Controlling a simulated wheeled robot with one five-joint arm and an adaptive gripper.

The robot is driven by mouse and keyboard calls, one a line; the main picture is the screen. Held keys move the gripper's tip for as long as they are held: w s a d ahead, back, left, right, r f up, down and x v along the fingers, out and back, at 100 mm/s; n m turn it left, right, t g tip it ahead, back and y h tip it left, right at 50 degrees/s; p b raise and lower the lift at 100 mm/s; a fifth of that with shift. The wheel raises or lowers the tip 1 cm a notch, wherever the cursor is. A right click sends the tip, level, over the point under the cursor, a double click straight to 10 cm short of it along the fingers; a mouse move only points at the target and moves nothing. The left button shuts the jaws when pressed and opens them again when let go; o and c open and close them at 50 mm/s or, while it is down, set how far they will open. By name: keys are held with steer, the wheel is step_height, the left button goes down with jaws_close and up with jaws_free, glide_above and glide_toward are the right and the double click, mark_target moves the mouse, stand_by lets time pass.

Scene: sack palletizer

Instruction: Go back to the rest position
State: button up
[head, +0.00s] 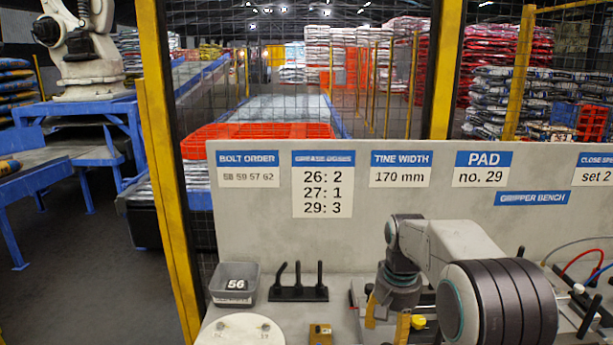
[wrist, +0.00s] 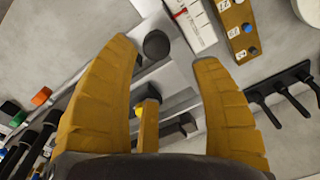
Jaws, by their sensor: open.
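My gripper (head: 387,318) hangs over the bench at the lower right of the head view, below my bent arm. In the wrist view my gripper (wrist: 163,55) has its two yellow ribbed fingers wide apart, with nothing held between them. Beyond and below the fingers is a grey metal fixture (wrist: 178,72) with a black round knob (wrist: 156,45). A yellow ribbed piece (wrist: 147,122) stands by the fixture, between my fingers in the picture. Whether the fingers touch anything below is not clear.
On the bench are a grey bin marked 56 (head: 235,283), a black pronged rack (head: 298,286), a round white plate (head: 240,331) and a yellow block (head: 320,333). A grey sign board (head: 400,230) stands behind. Black-handled tools (wrist: 35,140) lie left in the wrist view.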

steer(key=s+f+n, duration=0.2)
steer(key=s+f, duration=0.1)
steer(key=s, duration=0.3)
steer(key=s+r+n+t, duration=0.1)
steer(key=s+r, duration=0.3)
steer(key=s, duration=0.7)
steer(key=s+r+t, duration=0.3)
steer(key=s+r, duration=0.1)
steer(key=s, duration=0.6)
steer(key=shift+s+r+n, duration=0.2)
steer(key=shift+s+n, duration=0.2)
steer(key=shift+d, duration=0.1)
